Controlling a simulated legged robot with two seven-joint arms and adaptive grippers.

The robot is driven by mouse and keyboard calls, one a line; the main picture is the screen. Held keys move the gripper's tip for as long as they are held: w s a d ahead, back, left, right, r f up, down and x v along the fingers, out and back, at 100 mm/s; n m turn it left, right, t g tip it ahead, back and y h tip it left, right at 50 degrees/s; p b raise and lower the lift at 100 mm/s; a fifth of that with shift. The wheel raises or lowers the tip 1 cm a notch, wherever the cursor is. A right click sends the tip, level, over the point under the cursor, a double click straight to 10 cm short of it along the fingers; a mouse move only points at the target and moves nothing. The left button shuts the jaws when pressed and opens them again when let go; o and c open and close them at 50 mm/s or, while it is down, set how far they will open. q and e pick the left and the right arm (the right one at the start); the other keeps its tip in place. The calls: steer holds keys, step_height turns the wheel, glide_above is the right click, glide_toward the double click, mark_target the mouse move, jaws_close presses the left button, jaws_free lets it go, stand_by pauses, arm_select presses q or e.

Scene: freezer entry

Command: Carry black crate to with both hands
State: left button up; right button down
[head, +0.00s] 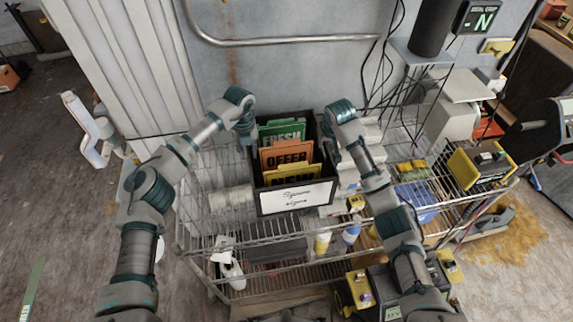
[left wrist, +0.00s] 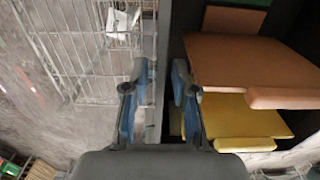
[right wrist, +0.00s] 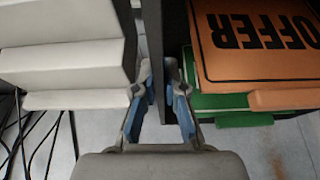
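The black crate (head: 258,199) stands upright on the top shelf of the wire cart, in the middle of the head view. It holds green, orange and yellow cards and has a white label on its front. My left gripper (head: 246,138) is at the crate's left side. In the left wrist view, its fingers (left wrist: 160,85) are apart on either side of the crate's side wall, with a visible gap. My right gripper (head: 331,142) is at the crate's right side. In the right wrist view, its fingertips (right wrist: 160,75) are close together at that wall; whether they press on it is unclear.
The wire cart (head: 240,255) also carries white stacked items (head: 370,132) close to the crate's right side. White rolls (head: 230,198) lie to its left. A grey wall with a metal rail (head: 300,40) stands behind. Cables hang at the back right.

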arm_select(q)
jaws_close()
steer(key=shift+r, duration=0.15)
arm_select(e)
steer(key=shift+w+r, duration=0.1)
steer(key=shift+r, duration=0.1)
